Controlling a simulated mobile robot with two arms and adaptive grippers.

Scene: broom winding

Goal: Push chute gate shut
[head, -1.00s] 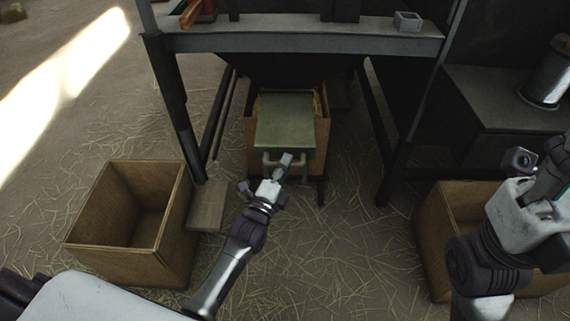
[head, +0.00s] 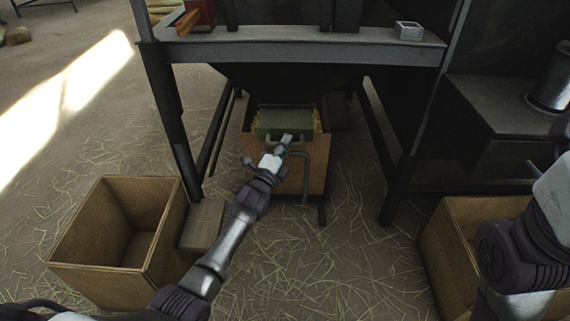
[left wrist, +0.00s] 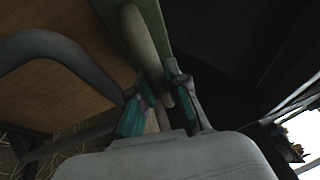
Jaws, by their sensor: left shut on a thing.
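The chute gate is a green plate (head: 283,121) under the machine's dark hopper, above a wooden box with straw in it. Much less of its top shows than before. A pale handle (head: 298,140) is on its front edge. My left gripper (head: 284,143) is at this handle. In the left wrist view the gripper (left wrist: 158,105) has its two teal-padded fingers on either side of the pale handle bar (left wrist: 145,45), shut on it. The green gate edge (left wrist: 157,25) runs beside the bar. My right gripper is out of the head view; only part of my right arm shows.
The wooden box (head: 305,165) stands below the gate, with a bent grey metal bar (head: 305,172) at its front. Empty wooden crates stand at left (head: 75,262) and right (head: 437,255). Dark machine legs (head: 177,145) flank the gate. Straw-strewn floor in front is clear.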

